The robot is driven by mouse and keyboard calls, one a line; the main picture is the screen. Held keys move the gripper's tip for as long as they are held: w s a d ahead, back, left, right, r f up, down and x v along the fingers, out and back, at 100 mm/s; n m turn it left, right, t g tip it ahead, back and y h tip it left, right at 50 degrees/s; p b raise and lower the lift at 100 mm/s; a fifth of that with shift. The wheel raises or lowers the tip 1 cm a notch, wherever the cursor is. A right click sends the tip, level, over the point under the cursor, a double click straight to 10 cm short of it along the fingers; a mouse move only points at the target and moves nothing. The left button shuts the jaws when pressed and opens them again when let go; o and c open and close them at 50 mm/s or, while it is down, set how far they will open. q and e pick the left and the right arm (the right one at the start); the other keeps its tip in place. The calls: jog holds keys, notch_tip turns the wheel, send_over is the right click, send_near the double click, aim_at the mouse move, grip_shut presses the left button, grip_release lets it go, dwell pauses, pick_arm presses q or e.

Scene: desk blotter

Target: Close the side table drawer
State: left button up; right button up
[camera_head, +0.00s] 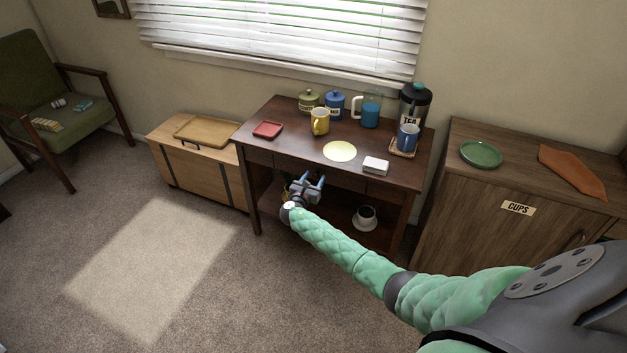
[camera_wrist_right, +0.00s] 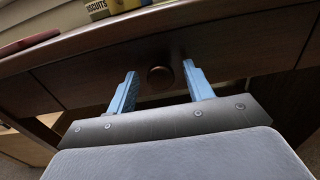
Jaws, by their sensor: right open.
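The dark wooden side table (camera_head: 292,128) stands under the window in the head view. In the right wrist view its drawer front (camera_wrist_right: 225,62) runs across the picture, with a round dark knob (camera_wrist_right: 160,77) in the middle. My right gripper (camera_head: 312,182) is in front of the table's front face, below the tabletop edge. It is open, and its blue fingers (camera_wrist_right: 162,80) stand to the left and right of the knob, with gaps on both sides. I cannot tell how far the drawer stands out. My left gripper is not in view.
A cup (camera_head: 366,214) sits on the lower shelf. A cabinet (camera_head: 478,205) stands right, a wooden chest (camera_head: 190,178) left.

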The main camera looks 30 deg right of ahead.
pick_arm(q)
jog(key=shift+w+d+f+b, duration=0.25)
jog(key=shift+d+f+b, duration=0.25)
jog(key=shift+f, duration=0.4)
pick_arm(e)
jog(key=v, duration=0.7)
jog(key=shift+s+a, duration=0.2)
jog(key=shift+a, duration=0.1)
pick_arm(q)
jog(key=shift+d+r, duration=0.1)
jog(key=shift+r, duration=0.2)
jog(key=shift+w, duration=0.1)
